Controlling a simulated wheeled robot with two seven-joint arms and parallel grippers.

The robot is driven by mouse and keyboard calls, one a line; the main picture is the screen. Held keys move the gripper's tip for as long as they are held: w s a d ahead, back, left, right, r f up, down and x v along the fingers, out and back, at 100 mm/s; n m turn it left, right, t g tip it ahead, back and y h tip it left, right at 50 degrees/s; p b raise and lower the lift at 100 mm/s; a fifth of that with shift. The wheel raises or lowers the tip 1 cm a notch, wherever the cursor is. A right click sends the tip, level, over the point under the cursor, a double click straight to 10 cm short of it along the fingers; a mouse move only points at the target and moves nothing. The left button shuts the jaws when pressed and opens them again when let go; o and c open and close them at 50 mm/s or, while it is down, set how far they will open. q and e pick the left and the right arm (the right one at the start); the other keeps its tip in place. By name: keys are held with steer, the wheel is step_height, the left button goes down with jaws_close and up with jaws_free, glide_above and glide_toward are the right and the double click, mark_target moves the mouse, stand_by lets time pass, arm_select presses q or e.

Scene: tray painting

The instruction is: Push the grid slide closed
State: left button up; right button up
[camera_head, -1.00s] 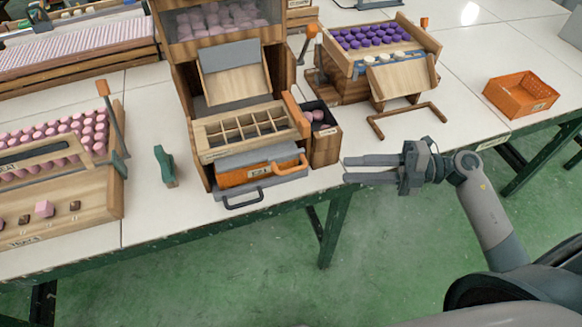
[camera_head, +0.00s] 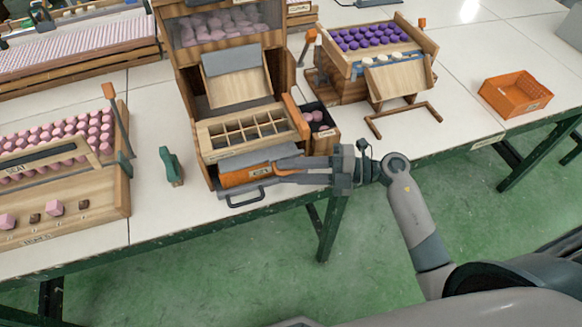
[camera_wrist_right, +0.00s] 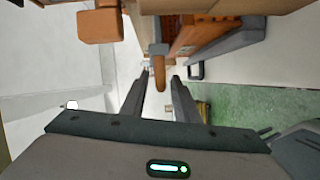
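The wooden grid slide (camera_head: 243,133) with its open cells sticks out of the front of the wooden dispenser (camera_head: 180,90). Below it is an orange-fronted slide (camera_head: 240,178) with a label, a grey top and an orange handle (camera_wrist_right: 159,72). My right gripper (camera_head: 275,171) reaches in from the right at that handle. In the right wrist view its two fingers (camera_wrist_right: 160,80) are apart, with the handle's end between them; I cannot tell whether they touch it. My left gripper is not in view.
A dark handle (camera_head: 246,200) sticks out low at the front. A bin with pink balls (camera_head: 317,122) stands right of the grid. A green object (camera_head: 171,166) stands on the table to the left. An orange basket (camera_head: 515,95) lies far right.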

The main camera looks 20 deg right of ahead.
mark_target(260, 156)
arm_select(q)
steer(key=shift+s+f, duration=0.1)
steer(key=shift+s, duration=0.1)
arm_select(e)
steer(key=shift+a, duration=0.1)
steer(key=shift+c, duration=0.3)
